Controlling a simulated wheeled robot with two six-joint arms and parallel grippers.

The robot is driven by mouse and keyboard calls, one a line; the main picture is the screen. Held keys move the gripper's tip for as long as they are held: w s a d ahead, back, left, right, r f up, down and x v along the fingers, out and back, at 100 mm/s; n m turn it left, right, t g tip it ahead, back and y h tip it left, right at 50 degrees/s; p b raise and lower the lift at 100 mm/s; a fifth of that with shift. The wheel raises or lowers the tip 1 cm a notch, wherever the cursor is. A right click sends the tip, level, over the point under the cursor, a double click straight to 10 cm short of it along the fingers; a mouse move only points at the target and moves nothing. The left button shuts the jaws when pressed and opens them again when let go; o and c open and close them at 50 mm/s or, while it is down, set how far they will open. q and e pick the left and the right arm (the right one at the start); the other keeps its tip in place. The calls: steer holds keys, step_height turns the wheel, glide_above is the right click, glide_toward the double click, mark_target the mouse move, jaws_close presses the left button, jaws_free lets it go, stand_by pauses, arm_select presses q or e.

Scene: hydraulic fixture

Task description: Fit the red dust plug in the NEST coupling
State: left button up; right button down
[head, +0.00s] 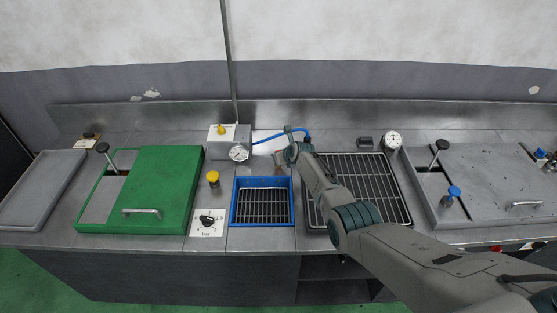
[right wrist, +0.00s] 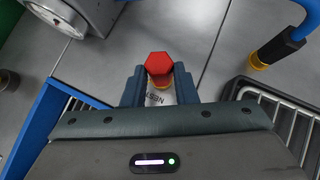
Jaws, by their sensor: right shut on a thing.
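The red dust plug (right wrist: 158,65), with a hexagonal head, sits between the fingertips of my right gripper (right wrist: 159,80), which is shut on it. A light plate with the lettering NEST (right wrist: 157,98) shows between the fingers, just below the plug in the right wrist view. The NEST coupling itself is hidden behind the plug and fingers, so I cannot tell whether the plug touches it. In the head view my right gripper (head: 281,160) is small and partly covered by its own wrist, behind the blue tray. My left gripper is not in view.
A blue hose (right wrist: 292,35) with a dark, yellow-tipped end stands right of the plug. A gauge box (head: 229,138) is to the left. The blue-rimmed tray (head: 234,205) and a larger wire rack (head: 385,185) lie in front. A yellow-capped post (head: 213,178) stands beside the green cover (head: 165,185).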

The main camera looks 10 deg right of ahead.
steer(key=shift+s+a+f, duration=0.1)
steer(key=shift+s+f, duration=0.05)
steer(key=shift+f, duration=0.1)
steer(key=c, duration=1.3)
jaws_free()
steer(key=shift+o, duration=1.1)
steer(key=shift+r, duration=0.1)
steer(key=shift+r, duration=0.15)
steer(key=shift+b+v, duration=0.45)
steer(key=shift+v, duration=0.3)
steer(key=b+v, duration=0.1)
steer(key=v, duration=0.8)
